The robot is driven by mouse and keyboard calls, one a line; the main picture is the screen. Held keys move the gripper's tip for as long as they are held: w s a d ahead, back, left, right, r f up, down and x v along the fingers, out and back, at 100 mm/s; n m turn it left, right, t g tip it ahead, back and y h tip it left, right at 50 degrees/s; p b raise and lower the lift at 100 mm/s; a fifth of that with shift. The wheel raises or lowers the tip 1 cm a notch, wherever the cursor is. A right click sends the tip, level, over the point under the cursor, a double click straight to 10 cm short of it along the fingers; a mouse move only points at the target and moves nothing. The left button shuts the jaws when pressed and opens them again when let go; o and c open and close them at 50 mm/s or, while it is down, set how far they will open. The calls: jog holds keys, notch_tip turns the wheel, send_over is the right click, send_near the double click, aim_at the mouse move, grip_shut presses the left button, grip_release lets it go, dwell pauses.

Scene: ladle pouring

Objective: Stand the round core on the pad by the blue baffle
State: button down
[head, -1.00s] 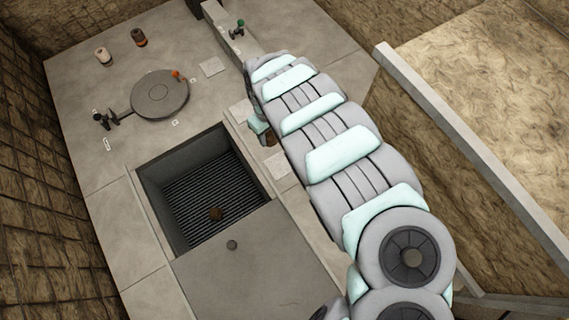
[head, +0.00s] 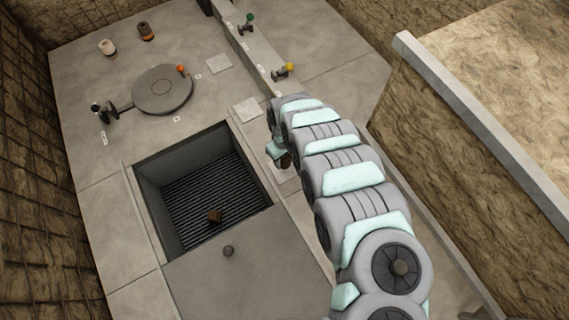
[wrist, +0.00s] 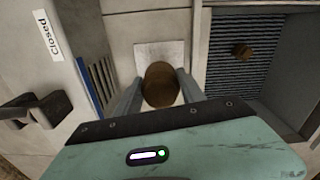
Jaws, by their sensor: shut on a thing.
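The round core (wrist: 160,84) is brown and upright between the two fingers of my gripper (wrist: 158,90), which is shut on it. A pale square pad (wrist: 160,52) lies behind and below the core in the wrist view; I cannot tell whether they touch. The blue baffle (wrist: 88,88) shows as a thin blue strip left of the gripper, beside a slotted grille (wrist: 105,76). In the head view, my gripper (head: 280,153) holds the core (head: 285,161) over the nearest pad (head: 285,174), which my arm partly hides.
A recessed pit (head: 175,210) with a ribbed floor lies left of the gripper; a brown block (head: 214,216) sits in it. Other pads (head: 247,110) lie farther back. A "Closed" label (wrist: 48,35) marks a handle (wrist: 35,110).

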aim_at(285, 163)
notch_tip(285, 163, down, 4)
jog(key=shift+a+r+b, duration=0.1)
jog(key=shift+r+b, duration=0.15)
jog(key=shift+b, duration=0.45)
jog(key=shift+f, duration=0.15)
jog(key=shift+f, duration=0.15)
jog(key=c, duration=0.7)
grip_release()
